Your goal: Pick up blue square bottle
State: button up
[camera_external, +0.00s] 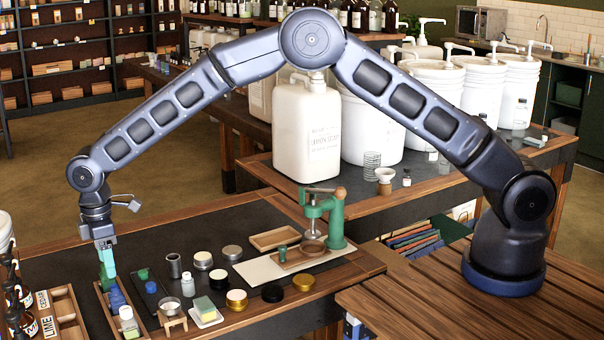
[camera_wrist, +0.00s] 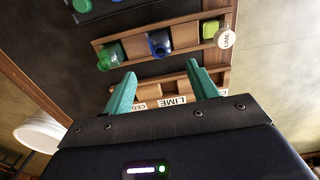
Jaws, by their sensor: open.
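A blue bottle (camera_wrist: 158,43) stands in the middle of a wooden tray (camera_wrist: 185,50) in the wrist view, between a green bottle (camera_wrist: 110,55) and a yellow-green one (camera_wrist: 210,30). The blue bottle also shows in the external view (camera_external: 117,298), low at the left. My gripper (camera_wrist: 161,69) is open and empty, its teal fingers pointing toward the tray. The blue bottle appears beyond the fingertips, between their directions. In the external view my gripper (camera_external: 107,264) is at the tray's far end, by the green bottle. The exact gap is unclear.
Jars, tins and other small bottles crowd the dark table to the right. A wooden rack labelled LIME (camera_external: 50,325) is at the left. A green press (camera_external: 330,215) stands further right.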

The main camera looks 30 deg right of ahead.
aim_at(114, 286)
jog(key=f, duration=1)
jog(key=shift+d+f, duration=0.2)
jog(key=shift+f, duration=0.05)
jog(key=c, duration=1.1)
jog(key=shift+r, duration=0.15)
